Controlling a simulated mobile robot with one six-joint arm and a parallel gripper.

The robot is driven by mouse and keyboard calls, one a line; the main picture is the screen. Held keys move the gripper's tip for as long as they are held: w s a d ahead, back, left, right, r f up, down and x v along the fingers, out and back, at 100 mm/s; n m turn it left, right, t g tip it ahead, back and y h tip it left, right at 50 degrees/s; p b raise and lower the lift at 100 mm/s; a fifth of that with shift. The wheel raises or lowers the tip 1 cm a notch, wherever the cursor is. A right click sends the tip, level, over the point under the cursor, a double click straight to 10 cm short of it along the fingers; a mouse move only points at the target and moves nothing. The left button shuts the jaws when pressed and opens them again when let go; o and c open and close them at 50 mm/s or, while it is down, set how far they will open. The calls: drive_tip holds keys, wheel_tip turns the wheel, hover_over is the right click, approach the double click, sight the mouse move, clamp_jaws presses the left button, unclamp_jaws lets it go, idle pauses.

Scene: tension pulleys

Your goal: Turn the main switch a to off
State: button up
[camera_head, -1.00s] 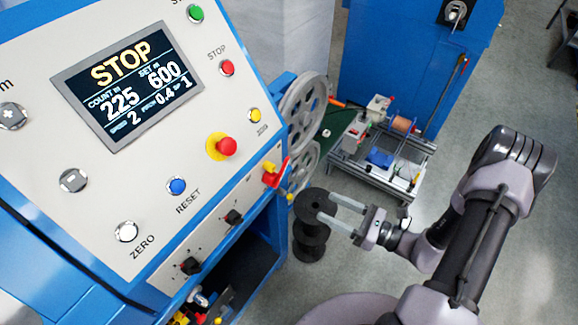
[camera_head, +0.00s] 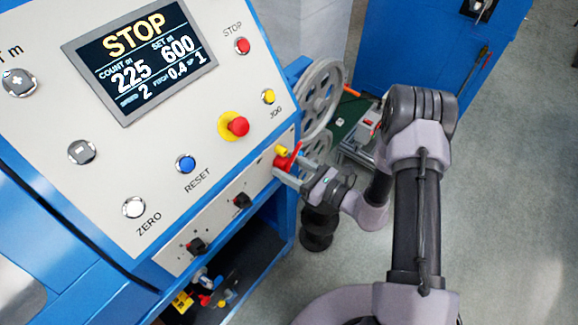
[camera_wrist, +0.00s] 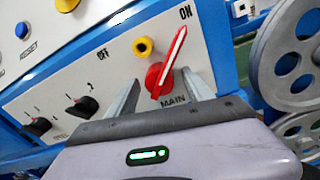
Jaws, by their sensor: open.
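The main switch (camera_wrist: 166,68) is a red rotary handle with a white line, above the label MAIN on the machine's lower panel. Its white line points up and to the right, toward ON; OFF is printed to the left. The red handle also shows in the head view (camera_head: 284,162). My gripper (camera_wrist: 161,82) is open, with one finger on each side of the lower part of the red handle; I cannot tell whether either touches it. In the head view my gripper (camera_head: 296,170) is at the switch, partly covering it.
A yellow socket (camera_wrist: 143,46) sits just above left of the switch. Black selector knobs (camera_wrist: 82,106) are to the left. A red emergency button (camera_head: 238,126) is on the panel above. Grey spoked wheels (camera_wrist: 289,62) stand close on the right.

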clamp_jaws()
